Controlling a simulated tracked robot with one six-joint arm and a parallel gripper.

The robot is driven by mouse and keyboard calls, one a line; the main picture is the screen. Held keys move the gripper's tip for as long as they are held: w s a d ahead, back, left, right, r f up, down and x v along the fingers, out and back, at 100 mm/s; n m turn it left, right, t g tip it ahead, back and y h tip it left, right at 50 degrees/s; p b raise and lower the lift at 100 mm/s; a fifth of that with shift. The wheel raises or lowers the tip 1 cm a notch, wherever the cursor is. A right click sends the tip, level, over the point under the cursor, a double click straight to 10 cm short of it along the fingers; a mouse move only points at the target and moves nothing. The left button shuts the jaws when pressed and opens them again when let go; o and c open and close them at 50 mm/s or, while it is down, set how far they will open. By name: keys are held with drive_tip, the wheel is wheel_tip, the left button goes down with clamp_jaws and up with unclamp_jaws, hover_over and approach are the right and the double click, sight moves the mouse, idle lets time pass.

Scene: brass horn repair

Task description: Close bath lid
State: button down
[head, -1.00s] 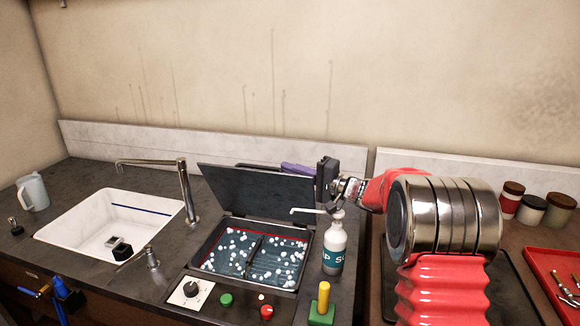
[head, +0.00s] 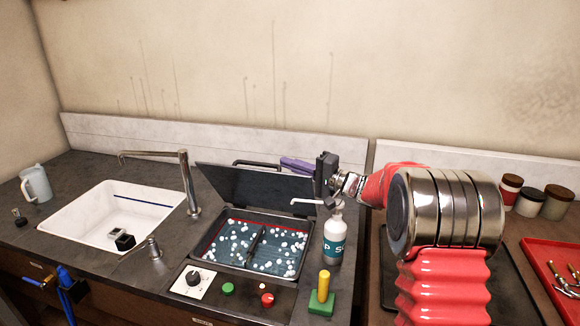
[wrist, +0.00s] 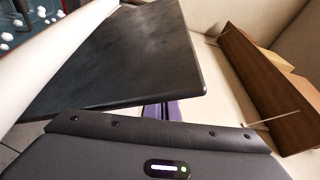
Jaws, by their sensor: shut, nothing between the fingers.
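The bath lid (head: 255,185), a dark flat panel, stands raised and tilted at the back edge of the bath (head: 212,257). The bath is open, with blue liquid and white foam blobs inside. A black handle (head: 258,162) shows behind the lid's top edge. My gripper (head: 285,162) is shut and empty, its purple fingers behind the lid's upper right part. I cannot tell whether they touch it. In the wrist view the lid (wrist: 120,60) slants across, and the purple fingers (wrist: 157,109) show partly past my gripper's body.
A soap pump bottle (head: 333,240) stands right of the bath, below my gripper. A control panel with a dial (head: 193,279) and buttons lies in front. A white sink (head: 125,215) with a faucet (head: 188,185) is to the left. A red tray (head: 545,255) is at the right.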

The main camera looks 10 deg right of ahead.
drive_tip(key=s+d, duration=0.3)
drive_tip(key=d, duration=0.5)
drive_tip(key=shift+s+d, duration=0.3)
drive_tip(key=shift+d, duration=0.1)
idle(0.4)
